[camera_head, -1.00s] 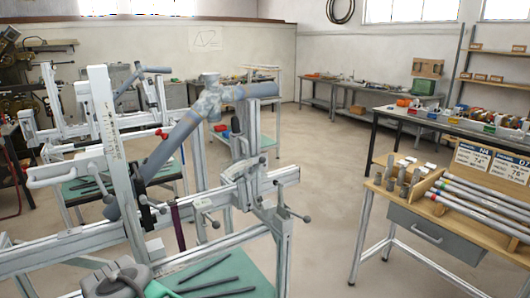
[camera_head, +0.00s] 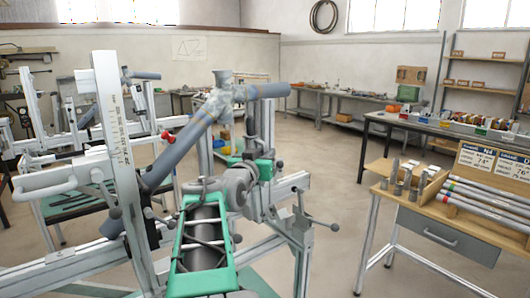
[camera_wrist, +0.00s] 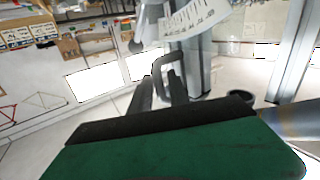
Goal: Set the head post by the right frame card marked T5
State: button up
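The jig in the head view has a tall white post (camera_head: 113,130) with scale marks at left. Grey tubes meet at a joint (camera_head: 223,88). Clamp handles sit on a rail (camera_head: 288,188) at right. I cannot tell which part is the head post. My gripper (camera_head: 263,169) is beside the rail, partly hidden by my arm; its finger gap is not clear. The wrist view shows a curved plate with scale marks (camera_wrist: 190,20), a handle (camera_wrist: 170,62) below it, and a green, black-edged part across the front. Two cards (camera_head: 476,158) (camera_head: 514,166) stand at right; I cannot read T5 on either.
A wooden-topped bench (camera_head: 450,212) at right holds grey posts and a rack of tubes (camera_head: 485,200). A second jig (camera_head: 72,140) stands behind at left. The floor (camera_head: 335,170) between jig and benches is clear.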

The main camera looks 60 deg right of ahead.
jog(key=shift+d, duration=0.2)
jog(key=shift+c, duration=0.5)
grip_shut()
dwell(0.8)
